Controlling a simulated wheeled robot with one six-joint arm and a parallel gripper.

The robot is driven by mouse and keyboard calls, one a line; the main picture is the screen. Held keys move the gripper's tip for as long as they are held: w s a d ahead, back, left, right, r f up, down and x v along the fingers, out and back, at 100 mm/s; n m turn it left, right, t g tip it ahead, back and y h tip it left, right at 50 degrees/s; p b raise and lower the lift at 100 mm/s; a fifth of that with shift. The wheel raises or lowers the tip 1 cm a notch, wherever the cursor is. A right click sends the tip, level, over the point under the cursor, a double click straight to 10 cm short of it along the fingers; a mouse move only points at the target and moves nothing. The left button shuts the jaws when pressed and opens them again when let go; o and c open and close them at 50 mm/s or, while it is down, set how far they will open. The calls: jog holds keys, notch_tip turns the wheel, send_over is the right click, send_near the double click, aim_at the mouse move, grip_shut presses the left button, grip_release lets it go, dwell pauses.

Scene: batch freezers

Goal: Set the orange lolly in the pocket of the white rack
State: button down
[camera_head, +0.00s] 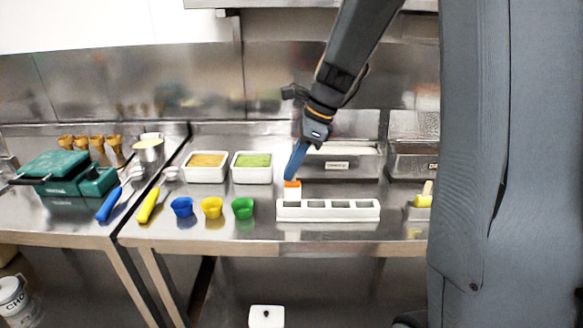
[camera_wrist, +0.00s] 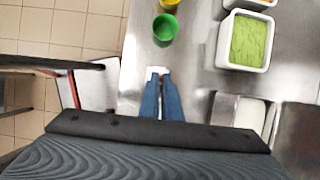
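The orange lolly (camera_head: 292,184) shows as a small orange band directly below my gripper's blue fingertips (camera_head: 290,176). A raised white block (camera_head: 292,194) at the left end of the white rack (camera_head: 328,217) hides the lolly's lower part. I cannot tell how deep the lolly sits, or whether it is in the block or behind it. The rack has several square openings along its top. In the wrist view my fingers (camera_wrist: 160,76) are close together, with a sliver of orange-brown between them and white just beyond their tips. They look shut on the lolly's upper end.
Blue (camera_head: 182,207), yellow (camera_head: 212,208) and green (camera_head: 243,208) cups stand left of the rack. White tubs with orange (camera_head: 206,179) and green (camera_head: 252,180) contents stand behind them. A yellow lolly (camera_head: 423,201) is at the right. Metal pans stand behind the rack.

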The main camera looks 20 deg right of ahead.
jog(key=shift+a+f+p, duration=0.1)
jog(key=shift+f+p, duration=0.1)
jog(key=shift+p, duration=0.1)
dwell(0.7)
jog(key=shift+p, duration=0.4)
dwell(0.4)
jog(key=shift+f+b, duration=0.5)
jog(key=shift+f, duration=0.8)
dwell(0.7)
jog(key=shift+f, duration=0.75)
dwell(1.3)
jog(key=c, duration=1.9)
grip_release()
jog(key=w+b+v, duration=0.1)
jog(key=v, duration=0.6)
jog(key=shift+s+r, duration=0.45)
jog(key=shift+s, duration=0.05)
